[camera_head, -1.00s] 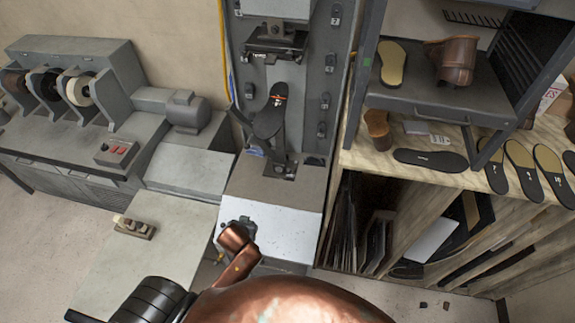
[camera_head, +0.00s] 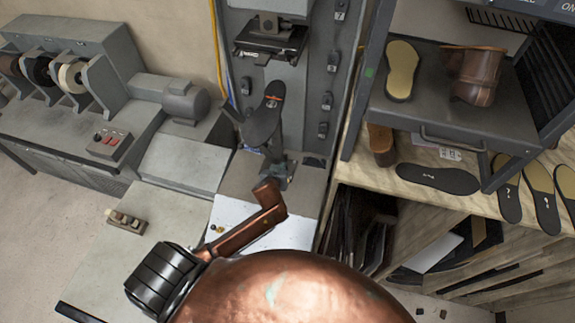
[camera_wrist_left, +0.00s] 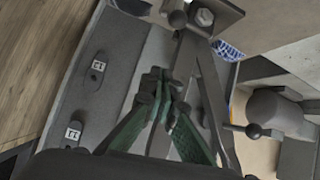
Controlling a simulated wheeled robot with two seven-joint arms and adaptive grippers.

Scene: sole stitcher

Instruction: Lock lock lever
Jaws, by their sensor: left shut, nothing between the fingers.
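In the left wrist view, my left gripper (camera_wrist_left: 160,90) is shut and empty, its green fingers together in front of grey metal parts of the stitcher. A dark ball-ended lever (camera_wrist_left: 253,130) is to the right of the fingers, apart from them in the picture. I cannot tell whether it is the lock lever. In the head view, my copper-coloured arm reaches from the bottom to the foot of the machine's post, where the fingers are hard to make out. The post carries a dark sole-shaped support (camera_head: 264,120). My right gripper is not in view.
The machine's grey column (camera_head: 325,60) with several small numbered fittings stands behind the post. A finishing bench with wheels and a motor (camera_head: 185,100) is at left. A shelf with a boot (camera_head: 478,75) and loose soles (camera_head: 437,179) is at right.

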